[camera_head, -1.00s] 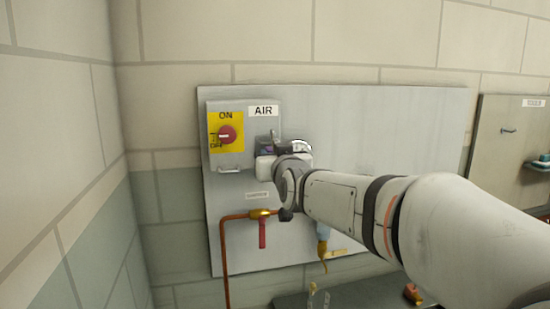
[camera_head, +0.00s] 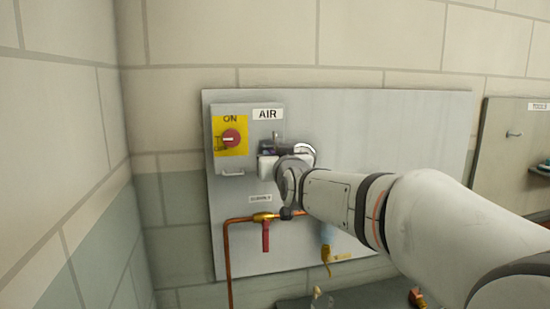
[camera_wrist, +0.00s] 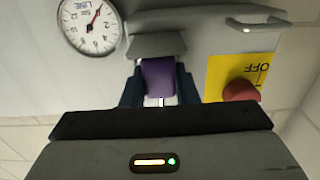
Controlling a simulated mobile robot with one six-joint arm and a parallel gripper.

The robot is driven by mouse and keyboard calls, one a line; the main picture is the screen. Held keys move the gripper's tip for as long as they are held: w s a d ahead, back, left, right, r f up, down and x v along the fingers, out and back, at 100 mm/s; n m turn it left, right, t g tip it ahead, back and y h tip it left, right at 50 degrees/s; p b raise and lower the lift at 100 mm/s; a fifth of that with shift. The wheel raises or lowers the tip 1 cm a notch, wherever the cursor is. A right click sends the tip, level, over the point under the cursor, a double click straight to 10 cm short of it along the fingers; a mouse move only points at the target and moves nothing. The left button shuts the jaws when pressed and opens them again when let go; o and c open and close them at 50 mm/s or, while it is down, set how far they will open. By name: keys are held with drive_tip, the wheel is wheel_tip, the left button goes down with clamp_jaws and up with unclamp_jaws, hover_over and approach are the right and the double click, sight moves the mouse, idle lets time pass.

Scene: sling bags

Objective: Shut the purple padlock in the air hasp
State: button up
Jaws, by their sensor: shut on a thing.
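The purple padlock (camera_wrist: 158,80) is between the two dark fingers of my gripper (camera_wrist: 158,73) in the wrist view. My gripper is shut on it. The padlock body lies against the lower edge of a grey block (camera_wrist: 155,43) in that view; its shackle is hidden, so I cannot tell whether it is through the hasp or closed. In the head view my gripper (camera_head: 268,157) is at the right side of the AIR switch box (camera_head: 249,112), just below a small upright metal piece (camera_head: 275,138), which looks like the hasp.
A red knob (camera_head: 231,138) on a yellow plate is left of my gripper. A round gauge (camera_wrist: 90,25) is close by in the wrist view. Copper pipe with a red-handled valve (camera_head: 265,235) runs below. A TOOLS board (camera_head: 510,150) hangs at the right.

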drive_tip(key=shift+f+b, duration=0.15)
drive_tip(key=shift+b, duration=0.25)
idle(0.4)
drive_tip(key=o, duration=1.7)
drive_tip(key=shift+o, duration=0.2)
drive_tip(key=b+v, duration=0.2)
drive_tip(key=v, duration=0.5)
drive_tip(key=s+d+f+m+g+h, duration=0.1)
drive_tip(key=s+d+f+g, duration=0.4)
drive_tip(key=s+f, duration=0.4)
drive_tip(key=s+d+f+m+g+h, duration=0.1)
drive_tip(key=s+d+f+g+h, duration=0.1)
drive_tip(key=s+d+f+g, duration=0.3)
drive_tip(key=s+d+f+m+g+h, duration=0.1)
drive_tip(key=s+d+f+g, duration=0.3)
drive_tip(key=s+f, duration=0.8)
wheel_tip(320, 180, down, 5)
drive_tip(key=shift+s+d+f+g+h, duration=0.1)
drive_tip(key=shift+s+d+g+h, duration=0.35)
drive_tip(key=shift+d, duration=0.65)
